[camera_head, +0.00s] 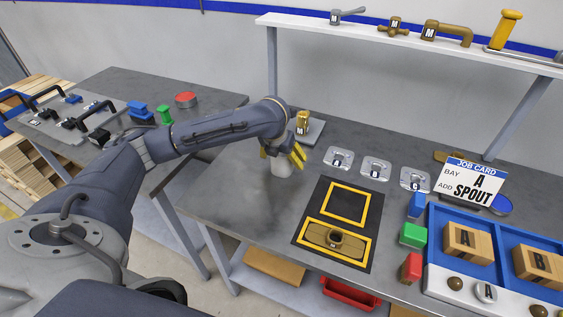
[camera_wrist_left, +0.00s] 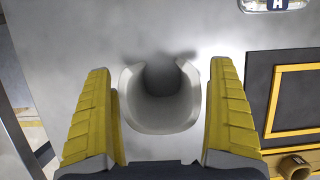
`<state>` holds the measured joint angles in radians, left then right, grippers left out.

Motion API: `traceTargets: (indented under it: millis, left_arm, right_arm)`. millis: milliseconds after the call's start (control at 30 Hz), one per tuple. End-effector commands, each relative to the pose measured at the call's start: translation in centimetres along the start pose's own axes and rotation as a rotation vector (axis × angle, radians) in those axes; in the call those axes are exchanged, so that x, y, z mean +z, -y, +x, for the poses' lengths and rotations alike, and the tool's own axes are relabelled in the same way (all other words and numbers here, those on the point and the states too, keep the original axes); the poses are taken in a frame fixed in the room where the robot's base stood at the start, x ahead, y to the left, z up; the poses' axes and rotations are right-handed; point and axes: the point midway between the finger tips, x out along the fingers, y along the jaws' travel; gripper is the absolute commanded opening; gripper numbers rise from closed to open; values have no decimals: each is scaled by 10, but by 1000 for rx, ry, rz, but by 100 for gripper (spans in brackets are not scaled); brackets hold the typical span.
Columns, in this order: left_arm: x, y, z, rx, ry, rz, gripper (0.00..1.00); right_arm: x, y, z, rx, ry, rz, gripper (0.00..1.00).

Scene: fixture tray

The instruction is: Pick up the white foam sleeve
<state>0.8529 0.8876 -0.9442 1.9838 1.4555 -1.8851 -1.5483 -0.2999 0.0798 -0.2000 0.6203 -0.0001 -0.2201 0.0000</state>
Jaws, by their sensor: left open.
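The white foam sleeve (camera_head: 282,168) stands on the grey workbench, left of the black mat, partly hidden by my left gripper (camera_head: 283,154). In the left wrist view, the sleeve (camera_wrist_left: 158,122) is a pale hollow tube with its opening facing the camera and a gap in its far wall. My left gripper (camera_wrist_left: 160,72) is open, with one yellow ribbed finger on each side of the sleeve. A narrow space shows between each finger and the sleeve in that view. My right gripper is in neither view.
A black mat (camera_head: 320,254) with yellow outlines holds a brown fitting (camera_head: 334,239). A brass fitting (camera_head: 303,122) stands behind the gripper. A blue tray (camera_head: 432,236) is at right. Bare bench lies left of the mat.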

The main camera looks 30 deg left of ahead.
Motion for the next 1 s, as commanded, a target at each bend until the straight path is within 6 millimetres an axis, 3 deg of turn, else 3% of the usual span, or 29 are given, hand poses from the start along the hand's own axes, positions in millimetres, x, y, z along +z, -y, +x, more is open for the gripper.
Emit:
traceTargets:
  millis: [133,500,1000]
  left_arm:
    - [0,0,0,0,0,0,89]
    - [0,0,0,0,0,0,46]
    - [2,0,-4,-1,0,0,46]
  right_arm:
    - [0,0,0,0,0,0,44]
    - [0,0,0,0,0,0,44]
    - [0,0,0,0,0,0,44]
